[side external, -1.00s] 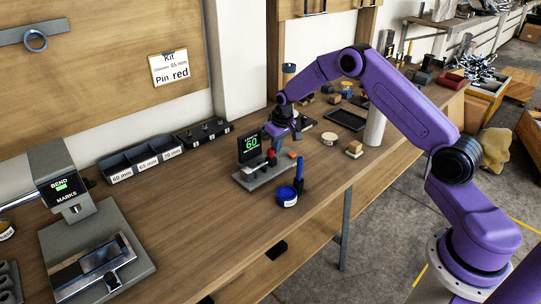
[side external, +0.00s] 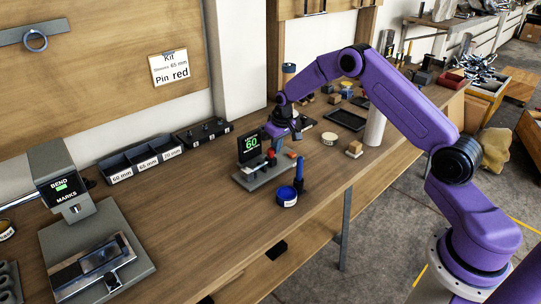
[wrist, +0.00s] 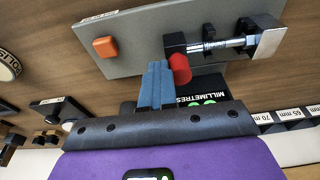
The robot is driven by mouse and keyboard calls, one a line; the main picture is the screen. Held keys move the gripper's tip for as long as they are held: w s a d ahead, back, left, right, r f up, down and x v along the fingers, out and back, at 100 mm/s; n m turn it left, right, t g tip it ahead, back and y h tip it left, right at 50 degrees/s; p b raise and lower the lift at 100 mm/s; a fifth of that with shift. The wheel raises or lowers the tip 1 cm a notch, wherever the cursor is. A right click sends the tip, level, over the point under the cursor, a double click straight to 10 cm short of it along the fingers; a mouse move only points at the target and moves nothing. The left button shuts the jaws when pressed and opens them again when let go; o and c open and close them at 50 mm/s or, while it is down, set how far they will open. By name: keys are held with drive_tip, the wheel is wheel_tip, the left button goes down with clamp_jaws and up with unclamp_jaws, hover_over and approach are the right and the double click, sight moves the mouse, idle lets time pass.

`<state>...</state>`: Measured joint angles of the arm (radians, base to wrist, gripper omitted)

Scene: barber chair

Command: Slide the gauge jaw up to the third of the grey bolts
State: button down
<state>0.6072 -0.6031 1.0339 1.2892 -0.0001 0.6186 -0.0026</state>
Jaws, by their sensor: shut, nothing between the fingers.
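The gauge is a grey plate (wrist: 130,38) with a display (side external: 250,143) reading a green 60. Its black sliding jaw (wrist: 175,44) carries a red knob (wrist: 180,69). A shiny grey bolt (wrist: 212,45) lies between the jaw and the grey end block (wrist: 265,42); its ends look close to both, but I cannot tell about contact. My gripper (wrist: 157,72) is shut and empty, its blue fingertips just left of the red knob in the wrist view, touching or nearly so. In the side view my gripper (side external: 282,142) is over the gauge, partly hiding it.
An orange button (wrist: 105,47) sits on the plate's left part. A blue pot (side external: 287,197) and a blue upright object (side external: 300,175) stand in front of the gauge. Labelled bins (side external: 140,160) and a dark bolt rack (side external: 203,132) stand behind left.

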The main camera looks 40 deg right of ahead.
drive_tip(key=shift+a, duration=0.25)
drive_tip(key=shift+d, duration=0.55)
drive_tip(key=shift+r, duration=0.25)
wheel_tip(320, 180, up, 8)
drive_tip(key=shift+d+f, duration=0.15)
drive_tip(key=shift+f, duration=0.1)
